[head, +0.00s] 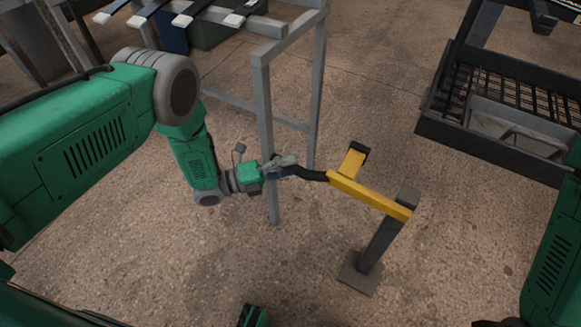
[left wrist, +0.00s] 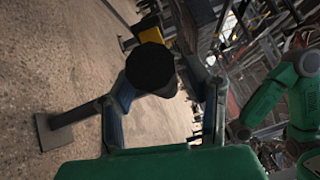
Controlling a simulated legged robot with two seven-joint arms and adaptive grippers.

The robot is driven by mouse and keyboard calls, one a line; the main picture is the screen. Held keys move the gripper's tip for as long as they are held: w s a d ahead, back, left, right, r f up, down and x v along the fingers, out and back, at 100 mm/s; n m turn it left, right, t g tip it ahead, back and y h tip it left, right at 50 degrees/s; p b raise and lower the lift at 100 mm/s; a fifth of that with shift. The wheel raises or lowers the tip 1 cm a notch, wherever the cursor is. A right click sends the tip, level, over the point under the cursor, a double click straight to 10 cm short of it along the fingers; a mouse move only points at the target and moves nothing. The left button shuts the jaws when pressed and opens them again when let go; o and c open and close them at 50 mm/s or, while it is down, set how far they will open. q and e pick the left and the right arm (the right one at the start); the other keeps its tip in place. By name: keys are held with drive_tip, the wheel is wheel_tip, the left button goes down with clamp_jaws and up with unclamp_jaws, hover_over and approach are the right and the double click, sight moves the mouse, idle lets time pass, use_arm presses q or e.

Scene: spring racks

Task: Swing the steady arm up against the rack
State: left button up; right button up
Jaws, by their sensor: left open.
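The steady arm (head: 368,194) is a yellow bar with a short yellow branch ending in a black pad and a black handle (head: 311,174) at its left end. It joins the top of a dark post (head: 385,235) and stands out from it roughly level. My left gripper (head: 287,166) is at the handle's free end, its fingers open. In the left wrist view, the handle's black end (left wrist: 150,68) shows between the spread fingers; contact cannot be told. The grey rack frame (head: 263,105) stands just behind my gripper. My right gripper is out of view.
Dark bars with white tips (head: 182,20) top the grey frame. A black slatted rack with a tray (head: 490,140) stands at the right. The post's base plate (head: 358,275) sits on the floor. Open floor lies between the post and the black rack.

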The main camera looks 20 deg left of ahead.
use_arm(q)
drive_tip(key=shift+d, duration=0.15)
drive_tip(key=shift+r, duration=0.1)
clamp_jaws()
